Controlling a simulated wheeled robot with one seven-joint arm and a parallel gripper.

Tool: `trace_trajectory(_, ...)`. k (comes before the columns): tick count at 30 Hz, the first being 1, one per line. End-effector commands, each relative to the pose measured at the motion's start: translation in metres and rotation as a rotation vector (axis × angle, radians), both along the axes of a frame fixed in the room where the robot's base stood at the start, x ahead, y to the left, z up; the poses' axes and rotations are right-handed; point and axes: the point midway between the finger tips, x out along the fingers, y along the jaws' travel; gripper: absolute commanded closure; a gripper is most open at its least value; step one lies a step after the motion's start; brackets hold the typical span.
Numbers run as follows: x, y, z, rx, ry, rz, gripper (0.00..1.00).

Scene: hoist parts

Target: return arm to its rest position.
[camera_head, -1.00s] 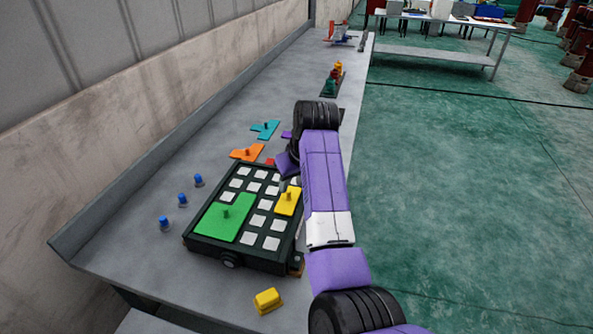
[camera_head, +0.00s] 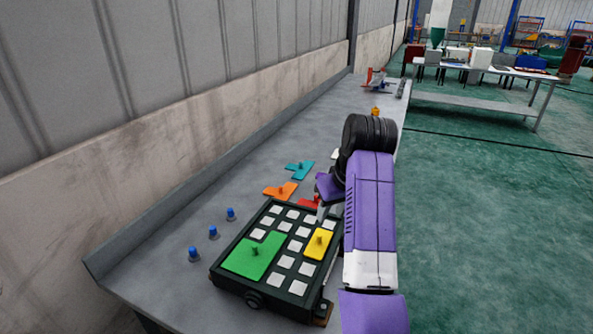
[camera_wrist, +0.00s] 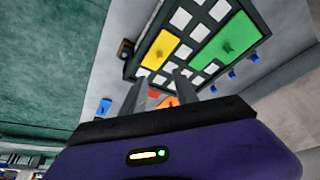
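My gripper (camera_wrist: 160,82) shows in the wrist view with its two grey fingers apart and nothing between them. In the head view my gripper (camera_head: 324,210) is partly hidden behind my purple arm, above the dark puzzle board's right side. The board (camera_head: 262,303) has white squares and holds a green piece (camera_head: 250,262) and a yellow piece (camera_head: 316,248), each with a knob. The wrist view also shows the green piece (camera_wrist: 222,48) and yellow piece (camera_wrist: 160,52).
Orange (camera_head: 276,192), teal (camera_head: 296,169) and red (camera_head: 308,202) pieces lie behind the board on the grey bench (camera_head: 165,262). Several blue-topped pegs (camera_head: 213,232) stand left of it. A wall runs along the left; the green floor at right is open.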

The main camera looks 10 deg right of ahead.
Motion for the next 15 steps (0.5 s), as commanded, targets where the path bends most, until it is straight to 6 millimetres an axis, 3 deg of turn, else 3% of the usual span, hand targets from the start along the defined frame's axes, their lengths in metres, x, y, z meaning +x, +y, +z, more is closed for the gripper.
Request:
trace_trajectory(5, 0.019, -0.004, 0.009, -0.003, -0.083, -0.036, 0.65)
trace_trajectory(10, 0.058, -0.017, 0.053, -0.014, -0.339, -0.104, 0.65)
trace_trajectory(15, 0.07, -0.033, 0.062, -0.054, -0.572, -0.158, 0.65)
